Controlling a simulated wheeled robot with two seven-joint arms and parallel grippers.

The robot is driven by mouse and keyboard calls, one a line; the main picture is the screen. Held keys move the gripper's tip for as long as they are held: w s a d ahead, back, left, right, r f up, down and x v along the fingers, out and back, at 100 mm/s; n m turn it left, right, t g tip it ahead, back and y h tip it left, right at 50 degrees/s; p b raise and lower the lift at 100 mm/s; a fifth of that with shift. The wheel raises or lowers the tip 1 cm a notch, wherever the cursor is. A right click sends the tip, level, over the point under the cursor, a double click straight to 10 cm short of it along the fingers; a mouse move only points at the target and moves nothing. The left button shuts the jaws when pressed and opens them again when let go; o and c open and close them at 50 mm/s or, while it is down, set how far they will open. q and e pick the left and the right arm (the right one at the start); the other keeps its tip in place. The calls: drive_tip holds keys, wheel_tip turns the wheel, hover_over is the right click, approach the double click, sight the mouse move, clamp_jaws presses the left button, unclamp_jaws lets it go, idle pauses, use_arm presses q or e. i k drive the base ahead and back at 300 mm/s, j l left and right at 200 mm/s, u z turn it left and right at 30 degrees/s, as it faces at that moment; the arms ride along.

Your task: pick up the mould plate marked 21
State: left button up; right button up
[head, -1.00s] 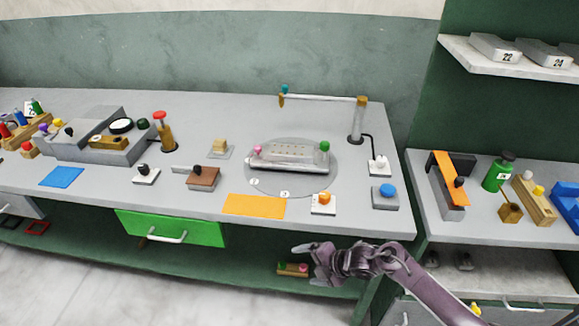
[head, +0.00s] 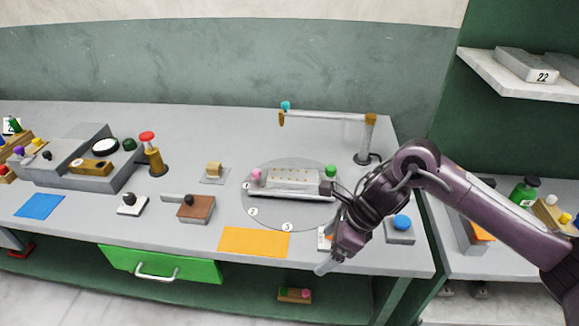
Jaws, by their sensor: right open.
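No plate with a readable 21 shows. A grey mould plate marked 22 (head: 527,65) lies on the upper right shelf. A second grey plate (head: 561,92) beside it is cut off by the picture edge, and no number on it can be read. My right gripper (head: 326,266) is open and empty at the front edge of the bench, right of the orange mat, well away from the shelf. My right arm hides part of the bench's right end. My left gripper is not in view.
A round turntable (head: 262,216) on the bench carries a grey perforated block (head: 293,179). A blue button box (head: 400,236) is beside my right arm. A lamp-like post (head: 366,140) stands behind. The orange mat (head: 254,242) is bare. A green drawer (head: 160,262) is below.

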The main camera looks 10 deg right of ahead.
sight(280, 177)
drive_tip(key=i, duration=1.1)
